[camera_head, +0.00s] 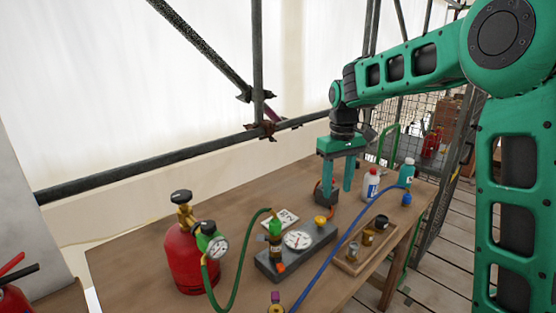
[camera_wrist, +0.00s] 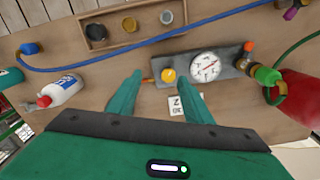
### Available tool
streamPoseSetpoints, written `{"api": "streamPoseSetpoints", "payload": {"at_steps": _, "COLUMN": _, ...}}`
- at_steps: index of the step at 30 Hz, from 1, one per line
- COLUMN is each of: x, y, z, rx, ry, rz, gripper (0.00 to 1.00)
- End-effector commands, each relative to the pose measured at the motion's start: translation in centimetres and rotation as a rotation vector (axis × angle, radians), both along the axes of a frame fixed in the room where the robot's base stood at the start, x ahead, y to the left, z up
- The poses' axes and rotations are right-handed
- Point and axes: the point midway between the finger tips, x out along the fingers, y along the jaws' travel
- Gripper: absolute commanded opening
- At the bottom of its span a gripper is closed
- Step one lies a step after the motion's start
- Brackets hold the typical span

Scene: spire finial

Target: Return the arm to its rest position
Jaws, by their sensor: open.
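My green gripper (camera_head: 337,190) hangs from my arm above the back of the wooden workbench (camera_head: 130,262), pointing down. Its two fingers are apart with nothing between them. In the wrist view the fingers of my gripper (camera_wrist: 160,88) reach toward the near end of a grey gauge block (camera_wrist: 225,62). That block also shows in the head view (camera_head: 295,258), with a dial and a yellow knob. An orange and dark object (camera_head: 325,192) stands beside or behind the left finger in the head view; I cannot tell whether they touch.
A red gas cylinder (camera_head: 190,262) with a green hose stands left. A wooden tray (camera_head: 362,250) holds small pots. A blue hose (camera_head: 335,252) crosses the bench. A white bottle (camera_head: 371,185) and a teal bottle (camera_head: 406,173) stand right. A metal rail (camera_head: 150,160) runs behind.

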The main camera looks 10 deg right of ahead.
Motion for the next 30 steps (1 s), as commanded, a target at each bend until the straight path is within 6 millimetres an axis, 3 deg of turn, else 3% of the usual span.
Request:
{"api": "streamPoseSetpoints", "payload": {"at_steps": 6, "x": -8.9, "y": -7.5, "z": 1.4, "rx": -0.02, "ry": -0.008, "rz": -0.231, "gripper": 0.46}}
{"api": "streamPoseSetpoints", "payload": {"at_steps": 15, "x": -23.1, "y": -14.0, "z": 0.2, "rx": -0.018, "ry": -0.007, "rz": -0.558, "gripper": 0.46}}
{"api": "streamPoseSetpoints", "payload": {"at_steps": 21, "x": -31.8, "y": -15.3, "z": -2.2, "rx": 0.001, "ry": -0.001, "rz": -0.748, "gripper": 0.46}}
{"api": "streamPoseSetpoints", "payload": {"at_steps": 24, "x": -34.7, "y": -15.3, "z": -3.4, "rx": 0.011, "ry": 0.001, "rz": -0.812, "gripper": 0.46}}
{"api": "streamPoseSetpoints", "payload": {"at_steps": 30, "x": -37.2, "y": -15.2, "z": -4.6, "rx": 0.02, "ry": 0.006, "rz": -0.869, "gripper": 0.46}}
